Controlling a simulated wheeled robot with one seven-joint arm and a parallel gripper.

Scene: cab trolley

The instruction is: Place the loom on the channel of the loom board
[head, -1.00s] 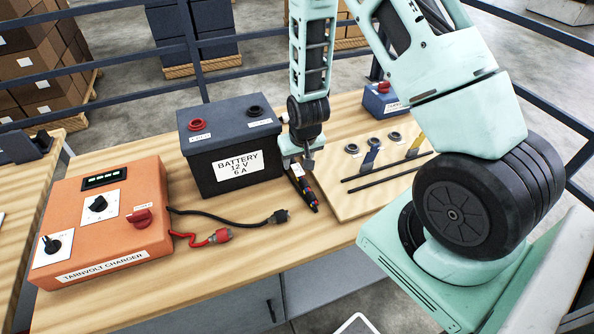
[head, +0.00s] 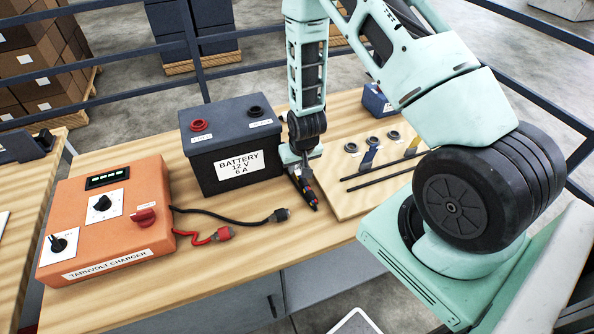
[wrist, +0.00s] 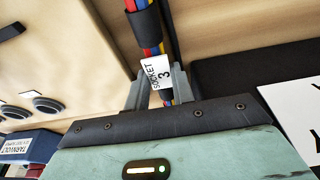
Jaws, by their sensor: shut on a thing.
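The loom (head: 307,189) is a short bundle of red, blue and yellow wires with black wrap, lying between the battery and the board in the head view. In the wrist view the loom (wrist: 145,32) runs up from my gripper and carries a white tag reading "SOCKET 3". My gripper (wrist: 159,88) is shut on the loom near this tag; in the head view my gripper (head: 300,168) points down at the board's left edge. The loom board (head: 352,203) is pale wood with two dark parallel strips, which look like the channel. Whether the loom touches the table cannot be told.
The black battery (head: 205,178) stands close left of my gripper. An orange charger (head: 130,235) with black and red cables lies further left. Several rings (head: 372,141) and coloured tabs sit at the board's back. A small blue box (head: 376,101) is behind it.

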